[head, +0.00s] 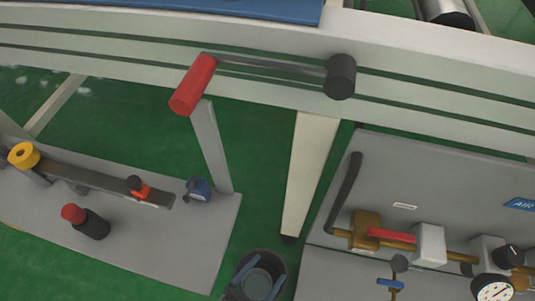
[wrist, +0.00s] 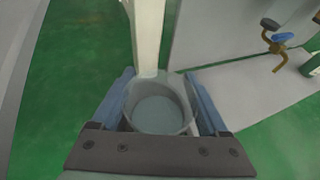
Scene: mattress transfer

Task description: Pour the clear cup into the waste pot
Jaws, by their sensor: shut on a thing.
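My gripper (head: 257,283) is at the bottom edge of the head view, its two blue fingers either side of a clear cup. In the wrist view, my gripper (wrist: 160,108) is shut on the clear cup (wrist: 158,112), which is see-through with a grey-blue inside. I cannot tell whether that is liquid or the cup's base. The cup looks roughly upright. In the head view, a dark round rim (head: 264,254) shows around and behind the cup. I cannot tell whether it is the waste pot; no pot can be made out in the wrist view.
A pale post (head: 307,170) stands just beyond the gripper. A grey panel with valves and a gauge (head: 493,289) is at the right. A grey plate with a red-topped knob (head: 88,222) is at the left. A rail with a red handle (head: 193,84) crosses above. Green floor lies between.

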